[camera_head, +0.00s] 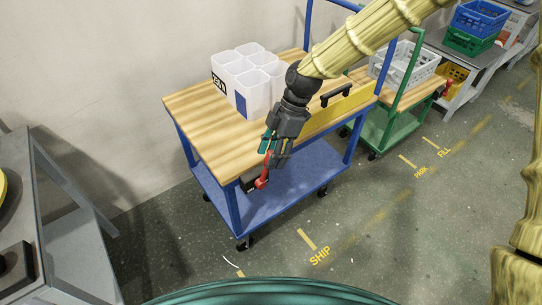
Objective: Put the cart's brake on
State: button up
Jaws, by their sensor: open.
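A blue-framed cart (178,107) with a wooden top stands against the wall at the middle left, with a blue lower shelf and dark casters. A red lever (263,178), which looks like the brake handle, sits on a dark block at the cart's front side, below the top. My gripper (272,155) is open and points down at the cart's front edge, right by the upper part of the red lever. Whether the fingers touch the lever or stand around it cannot be told.
A white divided bin (250,85) stands on the cart top. A green cart (405,131) with a grey crate (402,66) is behind to the right. A grey bench (75,200) is at the left. The floor in front, marked SHIP (320,256), is clear.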

jog(key=shift+a+f, duration=0.2)
jog(key=shift+f, duration=0.5)
jog(key=shift+s, duration=0.1)
jog(key=shift+r, duration=0.1)
grip_shut()
